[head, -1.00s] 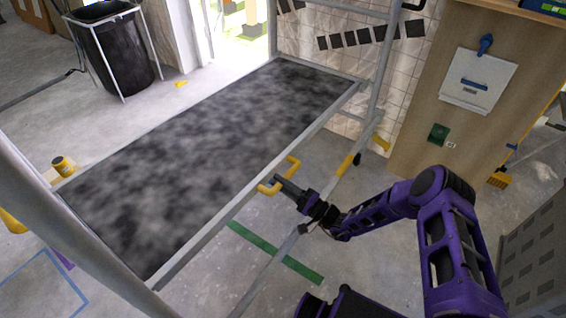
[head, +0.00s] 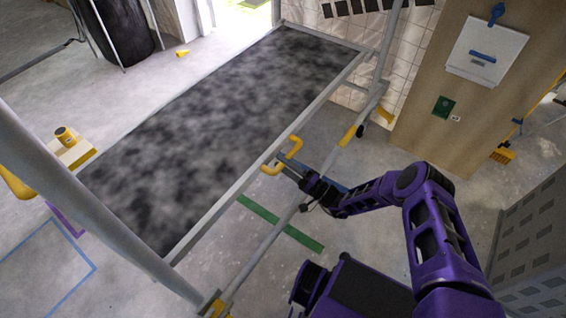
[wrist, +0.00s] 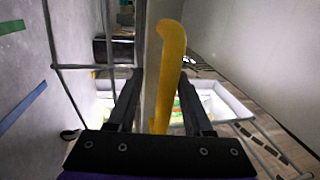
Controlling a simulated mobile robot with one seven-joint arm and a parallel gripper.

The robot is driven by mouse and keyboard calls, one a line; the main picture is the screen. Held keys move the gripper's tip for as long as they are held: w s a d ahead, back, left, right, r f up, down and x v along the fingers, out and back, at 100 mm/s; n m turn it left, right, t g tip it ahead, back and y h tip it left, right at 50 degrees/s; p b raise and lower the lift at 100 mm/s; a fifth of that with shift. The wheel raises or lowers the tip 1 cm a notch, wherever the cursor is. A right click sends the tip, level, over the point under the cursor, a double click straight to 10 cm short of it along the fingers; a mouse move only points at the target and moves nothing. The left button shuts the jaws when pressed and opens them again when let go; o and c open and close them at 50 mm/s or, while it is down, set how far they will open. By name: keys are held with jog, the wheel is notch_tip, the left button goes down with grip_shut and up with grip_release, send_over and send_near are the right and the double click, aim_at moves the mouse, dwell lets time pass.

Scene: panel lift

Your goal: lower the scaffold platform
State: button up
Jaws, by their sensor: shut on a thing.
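The scaffold platform (head: 215,110) is a long dark mottled deck in a grey metal frame, lying roughly level across the head view. A yellow handle (head: 294,147) sticks out from its near long rail. My gripper (head: 281,166) is shut on this handle, reaching it from the right. In the wrist view, the yellow handle (wrist: 171,70) runs between the two fingers (wrist: 158,100). The finger contact itself is partly hidden in both views.
A scaffold post (head: 80,195) stands at the left, and a ladder-like end frame (head: 385,60) at the far end. A green strip (head: 280,222) lies on the floor below the near rail. A wooden panel (head: 470,85) stands at the right.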

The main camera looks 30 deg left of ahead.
jog(key=shift+o, duration=1.2)
jog(key=shift+d+f, duration=0.1)
jog(key=shift+f, duration=0.25)
jog(key=shift+o, duration=0.4)
jog(key=shift+r, duration=0.15)
jog(key=shift+r, duration=0.1)
jog(key=v, duration=1.7)
jog(key=shift+d+p, duration=0.15)
jog(key=shift+p, duration=0.25)
